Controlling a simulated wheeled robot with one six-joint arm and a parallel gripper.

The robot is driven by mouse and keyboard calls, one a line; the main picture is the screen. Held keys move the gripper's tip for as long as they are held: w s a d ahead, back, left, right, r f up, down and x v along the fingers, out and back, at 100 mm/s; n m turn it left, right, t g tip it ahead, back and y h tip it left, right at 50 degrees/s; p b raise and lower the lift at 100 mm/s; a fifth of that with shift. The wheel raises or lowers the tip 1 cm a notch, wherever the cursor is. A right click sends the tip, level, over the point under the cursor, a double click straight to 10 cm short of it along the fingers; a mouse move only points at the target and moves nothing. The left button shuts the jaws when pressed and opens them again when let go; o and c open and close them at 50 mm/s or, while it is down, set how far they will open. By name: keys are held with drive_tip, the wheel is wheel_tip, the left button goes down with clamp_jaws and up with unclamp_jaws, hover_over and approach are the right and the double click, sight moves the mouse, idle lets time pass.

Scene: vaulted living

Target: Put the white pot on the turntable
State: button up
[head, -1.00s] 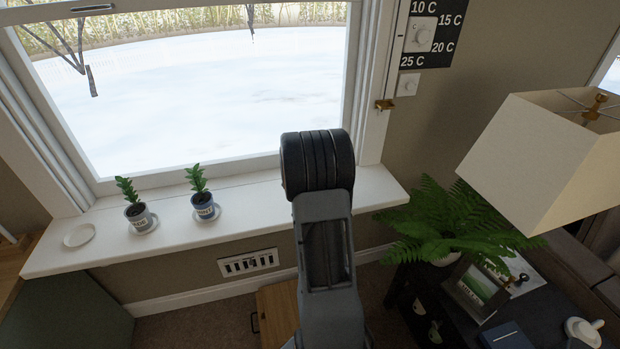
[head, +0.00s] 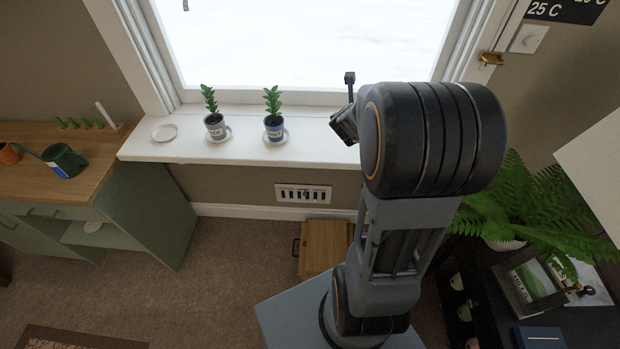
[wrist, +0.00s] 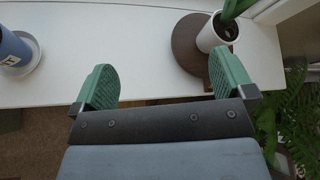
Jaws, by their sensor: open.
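In the wrist view, a white pot (wrist: 218,32) with a green plant and dark soil stands upright on a round brown disc (wrist: 186,45), which looks like the turntable. The disc lies on the white windowsill. The pot appears to rest within the disc's outline. My gripper (wrist: 165,80) is open with green pads well apart and nothing between them. Its right finger is just in front of the pot and overlaps the disc in the picture; I cannot tell whether it touches. In the head view, my arm hides the pot and disc, and only part of my gripper (head: 346,112) shows.
Two labelled potted plants on saucers, a blue-grey one (head: 215,127) and a blue one (head: 274,129), stand on the windowsill (head: 340,148) left of my arm. An empty white saucer (head: 164,133) lies farther left. A fern (head: 530,215) is at the right. Sill between the blue pot and my gripper is clear.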

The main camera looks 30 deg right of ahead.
drive_tip(key=s+a+r+n+y, duration=0.25)
drive_tip(key=a+n+y, duration=0.45)
drive_tip(key=a+n, duration=1.05)
drive_tip(key=s+a+n+g, duration=0.3)
drive_tip(key=s+n, duration=0.4)
drive_tip(key=n, duration=0.4)
drive_tip(key=s+a+f+n+g, duration=0.1)
drive_tip(key=s+a+n+g, duration=0.1)
drive_tip(key=s+n, duration=0.5)
drive_tip(key=a+n, duration=0.1)
drive_tip(key=n, duration=0.2)
drive_tip(key=shift+s+n+g+y, duration=0.3)
drive_tip(key=shift+n+g+y, duration=0.05)
drive_tip(key=shift+g+y, duration=0.05)
drive_tip(key=shift+f, duration=0.1)
